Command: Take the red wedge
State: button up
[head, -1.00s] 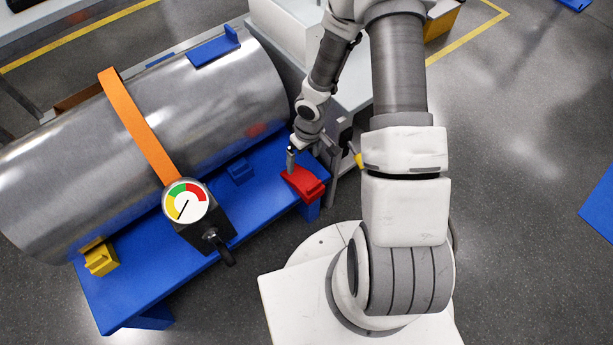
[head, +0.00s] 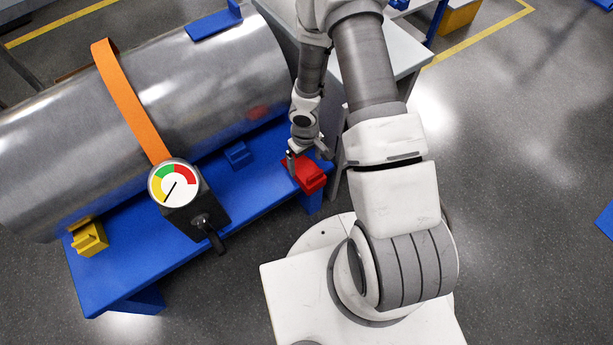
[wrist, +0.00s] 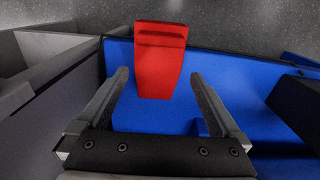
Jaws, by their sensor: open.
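The red wedge (head: 309,174) lies at the right end of the blue bench in the head view. In the wrist view the red wedge (wrist: 160,62) is straight ahead, a little beyond the fingertips and roughly centred between them. My gripper (wrist: 158,75) is open and empty, with one finger to each side of the wedge's line. In the head view my gripper (head: 308,158) hangs over the bench end close beside the wedge, and one finger overlaps the wedge's left edge in the picture. I cannot tell whether it touches.
The blue bench (head: 130,268) carries a large metal cylinder (head: 200,92) with an orange strap (head: 130,105). A dial gauge (head: 175,184), a yellow wedge (head: 90,239) and a blue block (head: 238,155) are left of the red wedge. A grey cabinet wall (wrist: 45,95) is close on the gripper's left.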

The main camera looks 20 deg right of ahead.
aim_at(306, 169)
jog(key=shift+w+d+f+b, duration=0.1)
jog(key=shift+f+b, duration=0.75)
jog(key=shift+f, duration=0.85)
jog(key=shift+d+f+b, duration=0.1)
jog(key=shift+f+b, duration=0.75)
jog(key=shift+f, duration=0.8)
jog(key=c, duration=1.4)
